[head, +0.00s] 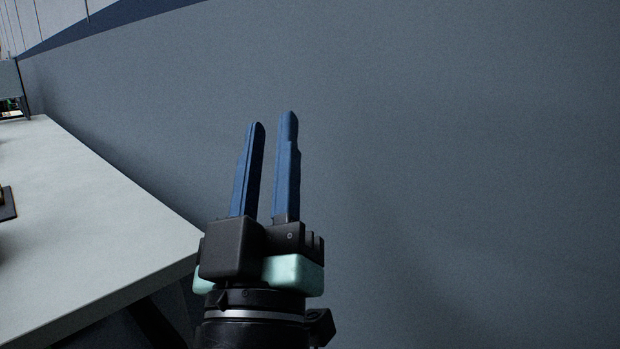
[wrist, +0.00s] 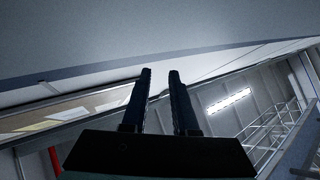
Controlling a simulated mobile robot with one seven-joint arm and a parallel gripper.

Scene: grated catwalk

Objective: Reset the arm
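My gripper (head: 272,120) points upward in the middle of the head view, with its two blue fingers apart and nothing between them. It stands in front of a plain grey wall (head: 450,150), to the right of the table's near corner. In the wrist view my gripper (wrist: 160,75) shows as two dark fingers with a gap between them, also empty. No object is held.
A light grey table (head: 90,220) fills the left of the head view, with a dark item (head: 7,203) cut off at the frame's edge. The wrist view shows a lit ceiling lamp (wrist: 229,101), white railings (wrist: 270,135) and a red post (wrist: 55,162). The space right of my gripper is clear up to the wall.

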